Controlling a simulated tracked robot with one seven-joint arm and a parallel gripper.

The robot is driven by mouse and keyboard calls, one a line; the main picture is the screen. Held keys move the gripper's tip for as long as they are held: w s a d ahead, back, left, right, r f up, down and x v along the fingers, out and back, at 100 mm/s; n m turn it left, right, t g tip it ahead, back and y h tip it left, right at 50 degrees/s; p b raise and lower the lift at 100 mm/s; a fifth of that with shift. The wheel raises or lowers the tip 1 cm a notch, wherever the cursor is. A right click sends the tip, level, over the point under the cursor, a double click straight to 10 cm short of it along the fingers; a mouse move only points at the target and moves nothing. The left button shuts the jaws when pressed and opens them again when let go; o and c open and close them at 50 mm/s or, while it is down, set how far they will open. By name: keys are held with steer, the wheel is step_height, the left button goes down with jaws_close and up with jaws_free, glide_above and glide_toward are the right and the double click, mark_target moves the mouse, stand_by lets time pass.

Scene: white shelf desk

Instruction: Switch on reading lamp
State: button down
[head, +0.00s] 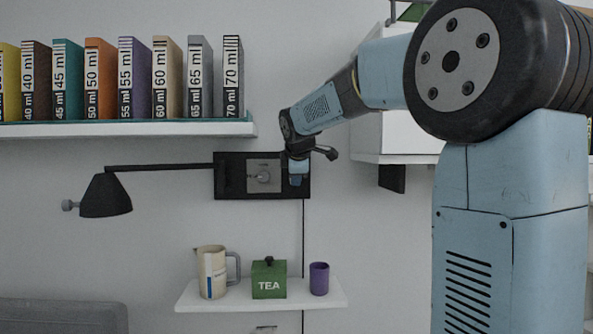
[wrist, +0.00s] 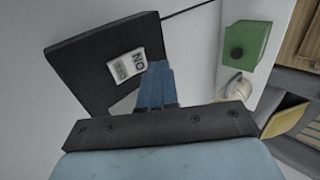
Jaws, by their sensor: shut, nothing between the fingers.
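The reading lamp (head: 107,196) has a black shade at the left, on a thin black arm that runs to a black wall plate (head: 235,176). The plate bears a grey panel with a round knob (head: 264,178). My gripper (head: 297,181) is in front of the plate's right part, right of the knob. In the wrist view my gripper (wrist: 157,68) is shut and empty, its blue fingers over the edge of the black plate (wrist: 85,65). A white label (wrist: 128,67) with dark lettering lies beside the fingertips. The fingers hide part of the plate; contact cannot be told.
A white shelf (head: 190,129) with a row of labelled books hangs above. A lower shelf (head: 335,299) holds a jug (head: 212,272), a green tea box (head: 269,280) and a purple cup (head: 319,279). A white cabinet (head: 395,135) is at the right. The wall around the lamp shade is clear.

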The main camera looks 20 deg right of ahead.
steer(key=shift+w+d+f, duration=0.1)
steer(key=shift+w+d, duration=0.05)
steer(key=shift+w, duration=0.6)
steer(key=shift+w+d+f, duration=0.1)
steer(key=shift+w+d, duration=0.05)
steer(key=shift+w, duration=0.75)
steer(key=shift+r, duration=0.95)
steer(key=shift+f, duration=0.1)
